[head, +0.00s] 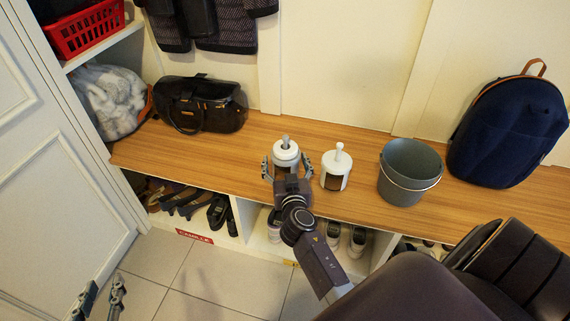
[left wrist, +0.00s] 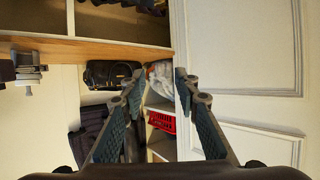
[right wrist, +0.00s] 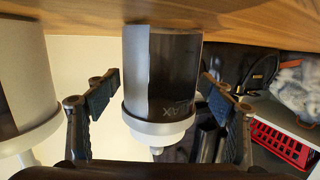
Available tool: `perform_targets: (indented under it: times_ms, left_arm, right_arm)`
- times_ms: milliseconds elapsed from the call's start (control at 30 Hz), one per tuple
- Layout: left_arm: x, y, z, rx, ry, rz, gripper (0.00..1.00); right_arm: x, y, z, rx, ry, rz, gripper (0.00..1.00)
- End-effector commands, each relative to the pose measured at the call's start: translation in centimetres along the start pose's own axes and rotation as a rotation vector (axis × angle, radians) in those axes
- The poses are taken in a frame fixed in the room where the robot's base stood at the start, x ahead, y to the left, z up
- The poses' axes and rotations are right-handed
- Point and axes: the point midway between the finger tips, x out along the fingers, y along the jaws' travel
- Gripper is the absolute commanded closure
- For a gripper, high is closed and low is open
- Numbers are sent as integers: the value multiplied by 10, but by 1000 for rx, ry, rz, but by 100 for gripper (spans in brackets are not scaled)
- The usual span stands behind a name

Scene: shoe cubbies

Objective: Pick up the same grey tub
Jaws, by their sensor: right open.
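A grey tub (head: 410,168) with a thin wire handle stands upright on the wooden bench, right of two white-lidded canisters. My right gripper (head: 287,168) is open around the left canister (head: 286,151); the right wrist view shows this dark-and-white canister (right wrist: 162,75) between the spread fingers (right wrist: 160,90), with gaps at both sides. The other canister (head: 337,168) stands between that gripper and the grey tub. My left gripper (head: 96,298) is low at the lower left of the head view, away from the bench. Its fingers (left wrist: 160,90) are open and empty in the left wrist view.
A black bag (head: 202,104) is on the bench's left part, and a navy backpack (head: 510,130) stands on the right. A red basket (head: 85,27) is on the left shelf. Shoes (head: 222,214) fill cubbies below the bench (head: 255,128). A white door (head: 60,170) is at left.

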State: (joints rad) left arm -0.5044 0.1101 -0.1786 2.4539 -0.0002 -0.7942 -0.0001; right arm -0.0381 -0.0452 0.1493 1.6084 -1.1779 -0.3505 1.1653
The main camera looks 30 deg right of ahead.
Motion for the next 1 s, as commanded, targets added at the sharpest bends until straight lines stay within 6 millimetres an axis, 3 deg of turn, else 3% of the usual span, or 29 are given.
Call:
perform_targets:
  times_ms: [67,500,867,1000]
  left_arm:
    - [0,0,1,0,-2,0,71]
    - [-1,-1,3,2,-7,0,71]
    - [-2,-1,4,3,-18,-1,71]
    - [-5,-5,18,7,-85,-9,71]
  right_arm:
    - [0,0,0,0,0,0,27]
    - [0,0,-2,-1,3,-1,74]
    - [0,0,-4,-1,4,-1,74]
    - [0,0,-9,-2,5,-1,74]
